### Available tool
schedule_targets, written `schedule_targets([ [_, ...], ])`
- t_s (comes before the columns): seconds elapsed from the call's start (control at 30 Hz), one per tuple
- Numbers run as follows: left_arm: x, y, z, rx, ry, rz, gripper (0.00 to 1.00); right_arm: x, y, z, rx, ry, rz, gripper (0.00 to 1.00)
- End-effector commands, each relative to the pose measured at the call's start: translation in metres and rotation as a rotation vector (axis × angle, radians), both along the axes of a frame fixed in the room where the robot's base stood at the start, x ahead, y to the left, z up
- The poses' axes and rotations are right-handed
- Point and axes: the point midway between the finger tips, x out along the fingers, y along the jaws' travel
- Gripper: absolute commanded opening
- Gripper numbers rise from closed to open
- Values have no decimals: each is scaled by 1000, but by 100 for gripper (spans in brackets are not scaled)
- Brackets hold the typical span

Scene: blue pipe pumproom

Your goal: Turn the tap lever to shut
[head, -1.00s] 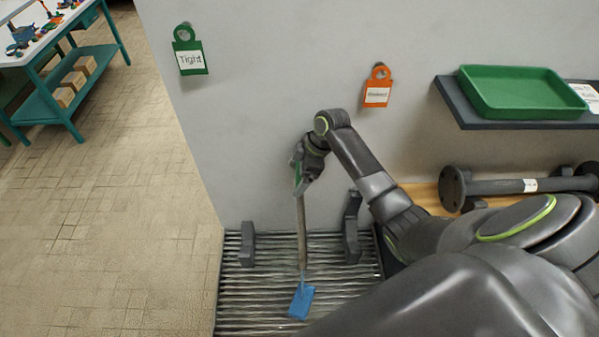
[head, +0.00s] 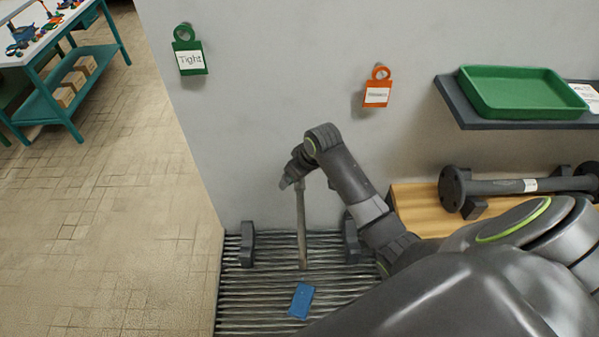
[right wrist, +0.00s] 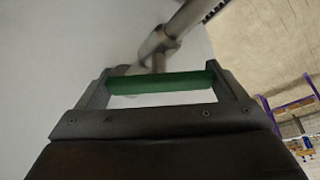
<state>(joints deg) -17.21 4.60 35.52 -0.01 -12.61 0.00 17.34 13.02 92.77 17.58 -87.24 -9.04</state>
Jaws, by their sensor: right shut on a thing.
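The tap's grey pipe (head: 301,230) hangs upright in front of the grey wall, its lower end above a ribbed grating. My right gripper (head: 288,183) is at the pipe's upper end in the head view. In the right wrist view the green tap lever (right wrist: 150,84) lies crosswise between the two fingers of my right gripper (right wrist: 162,86), which is shut on it. Metal pipework (right wrist: 160,45) shows just beyond the lever. The lever is hidden by my wrist in the head view. No blue strand shows under the pipe end. My left gripper is not in view.
A blue flat piece (head: 301,300) lies on the ribbed grating (head: 255,290), between two dark brackets. A green "Tight" tag (head: 189,52) and an orange tag (head: 377,88) hang on the wall. A shelf with a green tray (head: 522,92) and a flanged pipe (head: 520,186) are at right.

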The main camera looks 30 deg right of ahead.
Motion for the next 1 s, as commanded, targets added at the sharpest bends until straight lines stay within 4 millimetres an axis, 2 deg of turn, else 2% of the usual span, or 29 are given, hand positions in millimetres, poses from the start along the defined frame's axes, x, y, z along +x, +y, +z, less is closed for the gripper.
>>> schedule_targets([
  [0.6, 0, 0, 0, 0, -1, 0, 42, 1, 0, 1, -1, -3, -542, 68],
  [1.0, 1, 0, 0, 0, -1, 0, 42, 1, 0, 1, -1, -2, -716, 68],
])
